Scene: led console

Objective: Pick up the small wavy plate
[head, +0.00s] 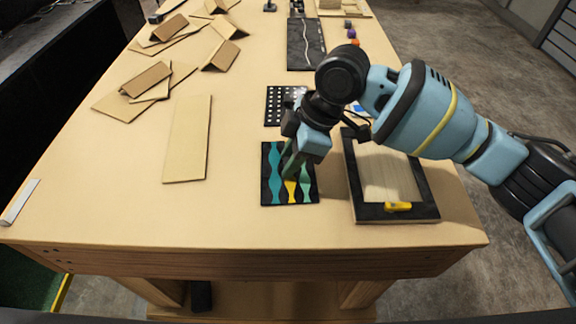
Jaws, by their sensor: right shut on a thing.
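A small black plate (271,188) with wavy teal and yellow stripes lies on the table near the front centre. My right gripper (292,168) points down over its upper middle and hides part of it. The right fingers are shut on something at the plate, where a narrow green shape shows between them. I cannot tell whether this is part of the plate or a separate piece. The plate looks flat on the table. My left gripper is not in view.
A black-framed panel (433,205) with a yellow piece (398,206) lies close to the right. A black dotted plate (274,104) lies just behind. A long wooden board (188,138) and several cardboard pieces (147,80) lie left.

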